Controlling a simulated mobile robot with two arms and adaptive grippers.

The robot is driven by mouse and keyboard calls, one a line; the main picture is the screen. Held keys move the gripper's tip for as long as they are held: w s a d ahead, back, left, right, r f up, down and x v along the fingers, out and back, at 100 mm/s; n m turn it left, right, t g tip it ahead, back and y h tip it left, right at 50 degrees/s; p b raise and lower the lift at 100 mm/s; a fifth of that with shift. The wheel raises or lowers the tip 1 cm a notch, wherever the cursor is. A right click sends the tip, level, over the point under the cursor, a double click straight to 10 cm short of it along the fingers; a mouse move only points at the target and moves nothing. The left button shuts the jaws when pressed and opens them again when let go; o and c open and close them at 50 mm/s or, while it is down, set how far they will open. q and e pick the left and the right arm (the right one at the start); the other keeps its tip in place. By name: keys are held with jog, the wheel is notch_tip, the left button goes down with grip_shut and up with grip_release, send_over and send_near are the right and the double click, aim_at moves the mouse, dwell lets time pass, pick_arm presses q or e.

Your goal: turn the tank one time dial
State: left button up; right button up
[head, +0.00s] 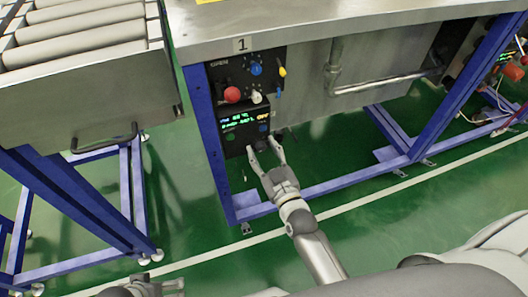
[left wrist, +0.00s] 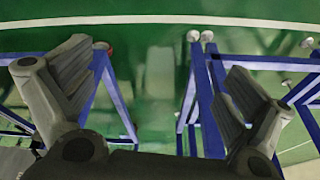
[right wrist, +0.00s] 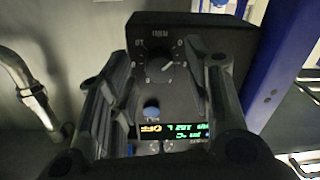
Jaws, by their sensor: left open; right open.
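The tank one control panel (head: 222,118) is a black box under the plate marked 1 (head: 242,45). A dial with a pale pointer (right wrist: 167,66) and printed marks around it shows in the right wrist view, where the panel looks upside down. My right gripper (head: 262,145) is open at the panel's lower part. Its fingers stand on either side of the dial in the right wrist view; I cannot tell whether they touch it. In the head view the fingers partly hide the dial. My left gripper (left wrist: 160,75) is open and empty over the green floor.
The panel also has a lit display (head: 240,119), a blue button (right wrist: 152,111), a red knob (head: 232,94) and a blue knob (head: 256,69). A blue frame leg (head: 205,130) stands beside it. A metal pipe (head: 333,70) and a roller conveyor (head: 85,35) flank it.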

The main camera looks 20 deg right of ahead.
grip_shut()
dwell(0.3)
jog(key=m+p, duration=0.2)
jog(key=m, duration=0.1)
jog(key=shift+r+m, duration=0.15)
jog(key=shift+m, duration=0.15)
jog(key=m+p, duration=0.2)
jog(key=m, duration=0.2)
jog(key=shift+m, duration=1.3)
jog(key=shift+d+m+h, duration=0.1)
jog(key=shift+m+h, duration=0.2)
jog(key=shift+m, duration=0.7)
jog(key=shift+f+m+t, duration=0.2)
jog(key=shift+m+t, duration=0.1)
jog(key=shift+m, duration=0.8)
pick_arm(q)
notch_tip(320, 180, down, 15)
jog(key=s, duration=0.2)
jog(key=shift+s+r+g, duration=0.15)
jog(key=shift+s+g, duration=0.15)
jog(key=shift+g, duration=0.1)
pick_arm(e)
jog(key=shift+m, duration=1.1)
pick_arm(q)
jog(key=shift+a, duration=0.1)
